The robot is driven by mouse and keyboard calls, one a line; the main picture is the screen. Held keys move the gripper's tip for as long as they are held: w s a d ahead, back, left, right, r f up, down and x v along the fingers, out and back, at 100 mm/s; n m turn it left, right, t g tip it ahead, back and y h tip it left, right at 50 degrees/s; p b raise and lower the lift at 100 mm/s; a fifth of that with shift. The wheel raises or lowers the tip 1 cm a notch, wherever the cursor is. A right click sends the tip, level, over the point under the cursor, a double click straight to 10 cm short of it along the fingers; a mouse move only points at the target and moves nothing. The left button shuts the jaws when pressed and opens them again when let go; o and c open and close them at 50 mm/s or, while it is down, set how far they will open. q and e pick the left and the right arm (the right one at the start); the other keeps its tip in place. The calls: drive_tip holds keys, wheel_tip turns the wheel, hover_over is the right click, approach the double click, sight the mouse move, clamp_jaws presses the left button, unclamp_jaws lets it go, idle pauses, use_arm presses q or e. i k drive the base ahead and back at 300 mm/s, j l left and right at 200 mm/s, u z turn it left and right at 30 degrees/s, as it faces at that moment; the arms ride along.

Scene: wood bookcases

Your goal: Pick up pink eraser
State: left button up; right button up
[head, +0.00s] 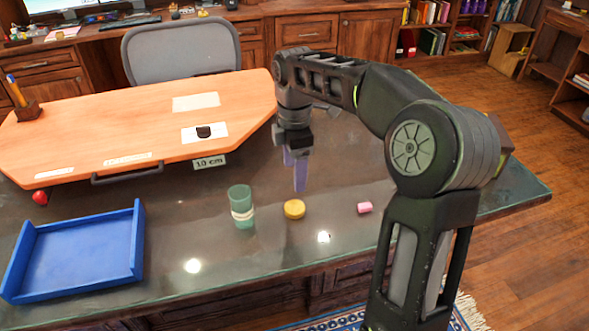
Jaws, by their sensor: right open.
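A small pink eraser (364,208) lies on the dark glossy table at the right, near its front edge. My right gripper (297,178) points down above the table, to the left of the eraser and apart from it. Its purple fingers are open, and I see nothing between them. My right arm comes in from the lower right and arches over the table. My left gripper is out of view.
A yellow round piece (294,209) and a green cup with a white band (242,206) stand left of the eraser. A blue tray (84,257) sits at the front left. An orange board (130,118) covers the back left. The table around the eraser is clear.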

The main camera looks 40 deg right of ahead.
sight(366, 207)
drive_tip(key=k, duration=1)
